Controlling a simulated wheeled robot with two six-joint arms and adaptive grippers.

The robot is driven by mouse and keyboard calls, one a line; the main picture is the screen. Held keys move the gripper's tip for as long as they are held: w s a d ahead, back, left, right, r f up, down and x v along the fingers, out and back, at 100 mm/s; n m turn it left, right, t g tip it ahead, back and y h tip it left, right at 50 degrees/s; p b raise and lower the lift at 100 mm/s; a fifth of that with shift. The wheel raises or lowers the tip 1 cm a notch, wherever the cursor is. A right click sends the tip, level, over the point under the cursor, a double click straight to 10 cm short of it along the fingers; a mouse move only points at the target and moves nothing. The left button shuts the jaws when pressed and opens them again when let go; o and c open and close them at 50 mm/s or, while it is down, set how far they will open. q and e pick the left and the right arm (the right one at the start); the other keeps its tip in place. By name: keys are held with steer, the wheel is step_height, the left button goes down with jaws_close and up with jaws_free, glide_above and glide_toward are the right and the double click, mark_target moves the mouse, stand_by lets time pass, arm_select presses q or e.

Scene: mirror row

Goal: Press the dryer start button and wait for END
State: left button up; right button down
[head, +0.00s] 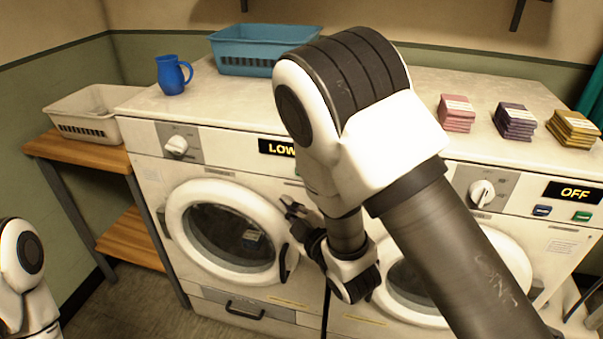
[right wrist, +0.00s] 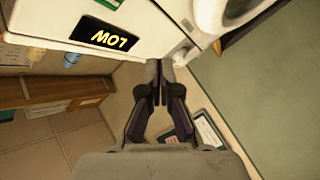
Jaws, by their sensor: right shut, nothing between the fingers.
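Two white front-loading machines stand side by side in the head view. The left machine (head: 152,142) has a display (head: 277,147) reading LOW, cut off by my right arm; it shows rotated in the right wrist view (right wrist: 110,40). The right machine (head: 553,245) has a display (head: 572,192) reading OFF, with a blue button (head: 542,210) and a green button (head: 581,216) below. I cannot read which is start. My right gripper (head: 292,207) is shut and empty, in front of the left machine, right of its door. It shows in the wrist view (right wrist: 159,84). My left gripper is out of view.
A blue mug (head: 171,75), a blue basket (head: 246,51) and pink (head: 456,114), purple (head: 514,121) and yellow (head: 571,128) stacks sit on top. A white basket (head: 84,122) stands on a wooden table (head: 75,152) at left. My right arm blocks the middle of the head view.

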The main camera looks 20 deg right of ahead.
steer(key=w+d, duration=0.4)
steer(key=w, duration=0.2)
steer(key=shift+w+d, duration=0.2)
steer(key=shift+w, duration=0.1)
stand_by(1.2)
steer(key=shift+w+d, duration=0.25)
steer(key=shift+w+d, duration=0.2)
steer(key=shift+w, duration=0.1)
stand_by(0.6)
steer(key=shift+s, duration=0.1)
steer(key=shift+s+a+b, duration=0.3)
steer(key=shift+s+a, duration=0.15)
steer(key=shift+s, duration=0.15)
